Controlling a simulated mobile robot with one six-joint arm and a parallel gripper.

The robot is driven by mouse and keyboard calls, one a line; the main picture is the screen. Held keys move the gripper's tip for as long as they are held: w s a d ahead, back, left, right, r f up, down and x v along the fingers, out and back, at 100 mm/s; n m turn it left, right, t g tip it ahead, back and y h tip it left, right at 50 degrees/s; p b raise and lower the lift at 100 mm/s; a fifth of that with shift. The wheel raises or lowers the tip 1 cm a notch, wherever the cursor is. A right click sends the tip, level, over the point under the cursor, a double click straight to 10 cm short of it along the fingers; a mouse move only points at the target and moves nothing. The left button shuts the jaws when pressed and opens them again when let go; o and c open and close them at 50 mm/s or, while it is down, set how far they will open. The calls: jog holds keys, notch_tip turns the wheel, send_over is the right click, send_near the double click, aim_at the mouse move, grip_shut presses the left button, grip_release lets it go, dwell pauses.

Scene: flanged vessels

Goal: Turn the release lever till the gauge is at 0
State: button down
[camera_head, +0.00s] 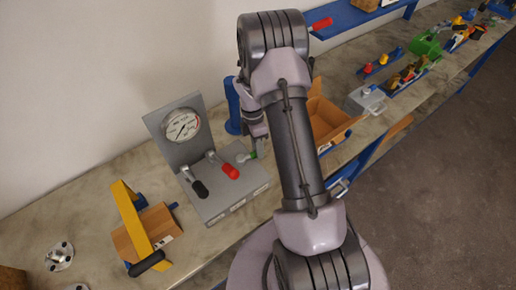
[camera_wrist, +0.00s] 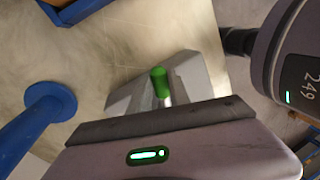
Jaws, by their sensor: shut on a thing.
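The gauge (camera_head: 182,126) is a round white dial on an upright grey panel. Its needle is dark, and the numbers are too small to read. Three levers stand on the grey base below it: one with a black grip (camera_head: 200,190), one with a red grip (camera_head: 231,171), and one with a green grip (camera_head: 254,155) at the right. Labels that name the levers are not legible. My gripper (camera_head: 257,149) is at the green grip and shut on it; its fingertips are mostly hidden. The green grip (camera_wrist: 160,82) shows in the wrist view beyond the gripper's dark edge.
A blue post (camera_head: 232,106) stands close behind my gripper. An orange-brown bin (camera_head: 326,122) is to the right, partly behind my arm. A yellow frame on a wooden block (camera_head: 135,222) stands left of the panel. Bare bench lies between them.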

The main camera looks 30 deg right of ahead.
jog(key=shift+w+r, duration=0.1)
jog(key=c, duration=1.2)
grip_release()
jog(key=p+v, duration=0.3)
jog(key=v, duration=1.4)
jog(key=shift+r, duration=0.15)
